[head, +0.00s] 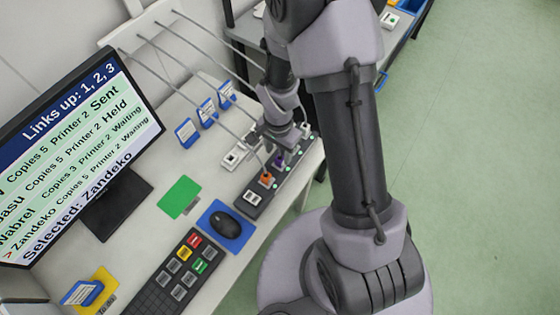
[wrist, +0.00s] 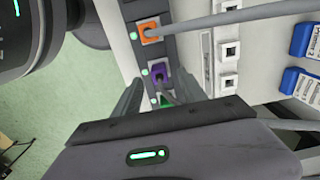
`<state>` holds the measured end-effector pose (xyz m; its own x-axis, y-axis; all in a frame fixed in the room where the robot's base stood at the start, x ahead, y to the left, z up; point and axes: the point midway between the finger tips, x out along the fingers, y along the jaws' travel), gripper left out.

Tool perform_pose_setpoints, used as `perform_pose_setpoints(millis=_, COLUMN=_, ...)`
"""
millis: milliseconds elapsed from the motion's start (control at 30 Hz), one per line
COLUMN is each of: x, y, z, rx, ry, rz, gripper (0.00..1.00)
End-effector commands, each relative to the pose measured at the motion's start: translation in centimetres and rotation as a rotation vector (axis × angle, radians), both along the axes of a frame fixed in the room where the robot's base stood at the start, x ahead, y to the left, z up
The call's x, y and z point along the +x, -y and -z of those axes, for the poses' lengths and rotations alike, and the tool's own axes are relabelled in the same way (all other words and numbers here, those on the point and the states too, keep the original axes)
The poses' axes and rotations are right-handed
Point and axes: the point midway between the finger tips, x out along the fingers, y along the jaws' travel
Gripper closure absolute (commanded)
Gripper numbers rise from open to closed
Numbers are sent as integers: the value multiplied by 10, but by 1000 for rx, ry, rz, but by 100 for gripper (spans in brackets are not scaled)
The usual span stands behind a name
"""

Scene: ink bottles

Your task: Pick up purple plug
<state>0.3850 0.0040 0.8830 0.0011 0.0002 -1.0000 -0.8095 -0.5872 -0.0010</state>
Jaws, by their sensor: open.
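The purple plug (wrist: 159,76) sits in a dark socket strip (wrist: 131,9), with a grey cable running from it towards my gripper. In the head view the purple plug (head: 279,162) shows small, just below my gripper (head: 279,146). In the wrist view my gripper (wrist: 162,80) is open, with one finger on each side of the purple plug. I cannot tell whether the fingers touch it. An orange plug (wrist: 149,31) sits in the same strip beside it, also with a grey cable.
A white socket panel (wrist: 229,60) lies beside the strip. Blue card stands (head: 207,110) are behind it. A mouse (head: 223,226), a keypad (head: 180,270) and a monitor (head: 70,160) share the desk. Grey cables run from the wall above the desk.

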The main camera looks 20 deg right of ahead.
Motion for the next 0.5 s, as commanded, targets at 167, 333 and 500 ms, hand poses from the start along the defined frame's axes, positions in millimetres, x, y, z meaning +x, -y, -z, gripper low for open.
perform_pose_setpoints(millis=167, x=-2, y=5, z=39, rx=0, ry=-4, rz=0, gripper=51)
perform_pose_setpoints(millis=333, x=-1, y=4, z=45, rx=0, ry=0, rz=0, gripper=51)
perform_pose_setpoints(millis=500, x=-1, y=4, z=44, rx=0, ry=0, rz=-1, gripper=69)
